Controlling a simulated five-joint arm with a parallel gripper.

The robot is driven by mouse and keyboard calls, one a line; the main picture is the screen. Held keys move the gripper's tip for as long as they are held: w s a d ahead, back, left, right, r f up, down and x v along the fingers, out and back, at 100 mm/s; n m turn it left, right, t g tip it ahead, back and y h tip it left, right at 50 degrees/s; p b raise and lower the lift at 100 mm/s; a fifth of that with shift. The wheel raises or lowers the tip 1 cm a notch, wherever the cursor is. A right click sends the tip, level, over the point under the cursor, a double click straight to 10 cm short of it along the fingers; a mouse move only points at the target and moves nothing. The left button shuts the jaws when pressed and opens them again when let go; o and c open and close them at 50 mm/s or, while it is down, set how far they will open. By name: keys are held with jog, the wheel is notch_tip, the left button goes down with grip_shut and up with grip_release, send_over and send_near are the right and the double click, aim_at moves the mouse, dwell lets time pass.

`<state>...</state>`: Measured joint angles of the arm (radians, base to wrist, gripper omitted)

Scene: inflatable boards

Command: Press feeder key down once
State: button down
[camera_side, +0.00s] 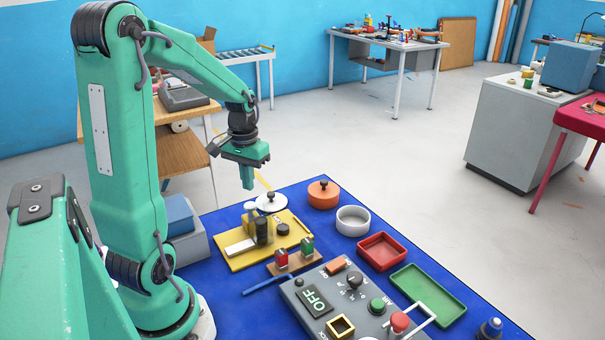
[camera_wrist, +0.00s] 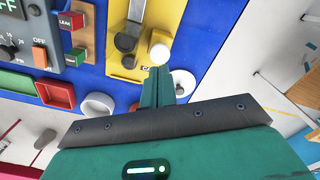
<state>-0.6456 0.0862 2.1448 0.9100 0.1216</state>
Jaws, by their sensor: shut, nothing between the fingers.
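A yellow base plate (camera_side: 291,251) lies on the blue mat and carries a pale bar (camera_side: 240,247), dark upright parts (camera_side: 262,232) and a black round knob (camera_side: 283,229). In the wrist view the yellow plate (camera_wrist: 118,73) shows a grey lever-like bar (camera_wrist: 134,18) with a dark round part (camera_wrist: 125,43). This looks like the feeder key, but I cannot read a label that confirms it. My gripper (camera_side: 247,186) is shut and empty, pointing down in the air above the plate's far side. It also shows in the wrist view (camera_wrist: 160,72), apart from the key.
A grey control box (camera_side: 300,291) with an OFF display stands at the front. A small stand with red and green switches (camera_side: 294,265) sits between.

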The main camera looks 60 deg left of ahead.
jog(key=shift+r, duration=0.9)
dwell(0.3)
jog(key=shift+d+r, duration=0.15)
jog(key=shift+d, duration=0.1)
jog(key=s+d+r+m+t, duration=0.2)
jog(key=d+r+m, duration=0.1)
jog(key=d, duration=0.7)
jog(key=s+d+r+m+t, duration=0.3)
jog(key=d+r, duration=0.2)
jog(key=d, duration=0.5)
jog(key=shift+r+t, duration=0.3)
jog(key=shift+r, duration=0.1)
